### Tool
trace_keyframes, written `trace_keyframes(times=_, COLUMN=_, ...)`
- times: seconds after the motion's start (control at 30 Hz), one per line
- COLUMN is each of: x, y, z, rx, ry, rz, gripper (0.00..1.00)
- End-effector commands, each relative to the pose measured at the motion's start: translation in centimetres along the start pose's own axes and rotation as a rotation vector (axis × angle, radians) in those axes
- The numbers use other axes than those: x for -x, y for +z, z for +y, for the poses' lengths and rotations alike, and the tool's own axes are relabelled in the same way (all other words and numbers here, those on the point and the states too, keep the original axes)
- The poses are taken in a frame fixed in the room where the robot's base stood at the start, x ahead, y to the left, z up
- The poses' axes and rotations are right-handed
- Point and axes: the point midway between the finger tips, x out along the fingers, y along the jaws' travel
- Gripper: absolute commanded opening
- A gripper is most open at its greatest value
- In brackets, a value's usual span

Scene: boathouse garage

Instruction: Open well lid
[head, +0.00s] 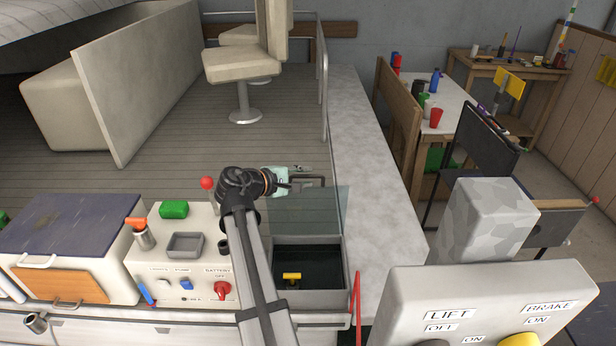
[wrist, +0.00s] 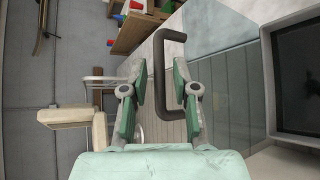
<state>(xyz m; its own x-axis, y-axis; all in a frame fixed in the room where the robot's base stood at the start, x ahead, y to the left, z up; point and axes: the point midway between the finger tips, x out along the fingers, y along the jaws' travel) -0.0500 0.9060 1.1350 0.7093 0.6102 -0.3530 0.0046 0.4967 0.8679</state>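The well (head: 345,268) is a grey-framed box with a dark inside, and a yellow handle-shaped thing (head: 292,277) shows in it. The lid (head: 318,208) is a see-through greenish panel just behind the opening; I cannot tell whether it is raised or slid back. It also shows in the wrist view (wrist: 238,88), beside the well's pale frame. A dark U-shaped handle (wrist: 159,75) sits at its far edge. My gripper (head: 287,182) is at this handle. In the wrist view my gripper (wrist: 160,90) has its green fingers apart, one on each side of the handle bar, with gaps visible.
A cream console (head: 180,265) with switches, a green block (head: 174,209) and a red-balled lever (head: 208,184) stands left of the well. A pale walkway (head: 375,190) lies to the right. A seat (head: 240,62) stands behind. The deck (head: 215,150) behind my gripper is clear.

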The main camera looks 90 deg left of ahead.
Motion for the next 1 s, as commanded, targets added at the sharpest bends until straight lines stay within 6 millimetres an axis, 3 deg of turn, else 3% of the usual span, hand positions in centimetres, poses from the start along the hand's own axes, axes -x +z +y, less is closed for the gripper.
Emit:
trace_keyframes(times=0.3, x=6.3, y=0.1, z=0.0, rx=0.000, ry=0.002, rz=0.002, gripper=0.29)
trace_keyframes(times=0.5, x=8.8, y=0.1, z=0.1, rx=0.000, ry=0.002, rz=0.001, gripper=0.29)
trace_keyframes(times=1.0, x=9.7, y=0.0, z=0.1, rx=0.000, ry=0.001, rz=0.000, gripper=0.29)
